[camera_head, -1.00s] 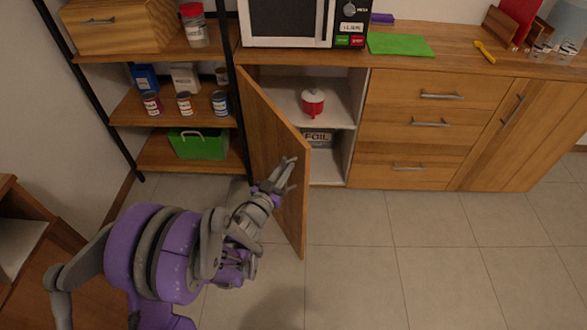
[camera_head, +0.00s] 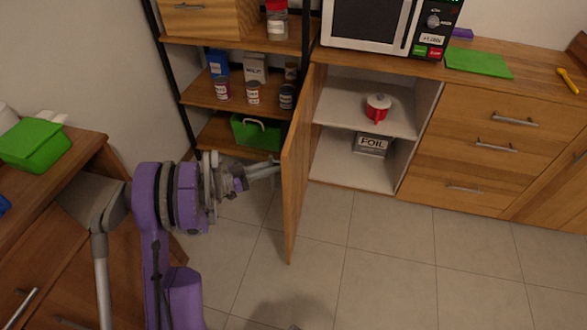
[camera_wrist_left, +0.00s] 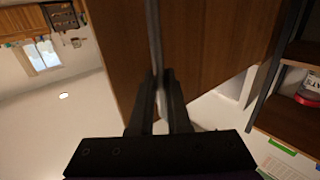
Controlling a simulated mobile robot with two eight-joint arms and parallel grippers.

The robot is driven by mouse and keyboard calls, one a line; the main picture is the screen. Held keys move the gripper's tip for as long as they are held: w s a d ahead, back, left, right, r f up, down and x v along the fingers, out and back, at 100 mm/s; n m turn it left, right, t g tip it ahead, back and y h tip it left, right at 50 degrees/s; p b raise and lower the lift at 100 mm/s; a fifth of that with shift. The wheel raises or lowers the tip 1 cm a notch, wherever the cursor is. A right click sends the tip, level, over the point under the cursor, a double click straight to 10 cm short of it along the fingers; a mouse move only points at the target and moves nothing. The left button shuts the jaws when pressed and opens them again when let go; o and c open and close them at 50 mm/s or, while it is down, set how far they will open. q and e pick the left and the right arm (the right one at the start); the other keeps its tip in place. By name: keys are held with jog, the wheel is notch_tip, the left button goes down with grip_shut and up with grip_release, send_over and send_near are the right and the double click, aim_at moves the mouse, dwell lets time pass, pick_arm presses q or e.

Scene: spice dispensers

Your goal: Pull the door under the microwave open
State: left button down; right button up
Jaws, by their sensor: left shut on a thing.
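The wooden door (camera_head: 297,170) under the microwave (camera_head: 368,22) stands wide open, showing nearly edge-on in the head view. My left gripper (camera_head: 276,168) is at its outer face, on the door's left side. In the left wrist view my left gripper (camera_wrist_left: 160,82) is shut on a thin grey bar, which looks like the door handle (camera_wrist_left: 154,40), against the brown wood. The handle itself is hidden in the head view. My right gripper is not in view.
The open cabinet holds a red pot (camera_head: 377,107) on its shelf and a foil box (camera_head: 372,145) below. A shelf rack with jars and a green bin (camera_head: 258,132) stands left of the door. The tiled floor (camera_head: 390,260) in front is clear.

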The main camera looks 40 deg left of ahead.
pick_arm(q)
jog(key=shift+s+a+r+m+g+h, duration=0.1)
jog(key=shift+s+a+m+g+h, duration=0.15)
jog(key=shift+a, duration=0.65)
jog(key=shift+s+a+m+g+h, duration=0.15)
jog(key=shift+s+a+h, duration=0.15)
jog(key=shift+a, duration=0.55)
jog(key=c, duration=0.9)
grip_release()
jog(key=shift+w+d, duration=0.1)
jog(key=p+v, duration=0.1)
jog(key=v, duration=1)
jog(key=shift+p, duration=0.35)
jog(key=shift+d, duration=0.1)
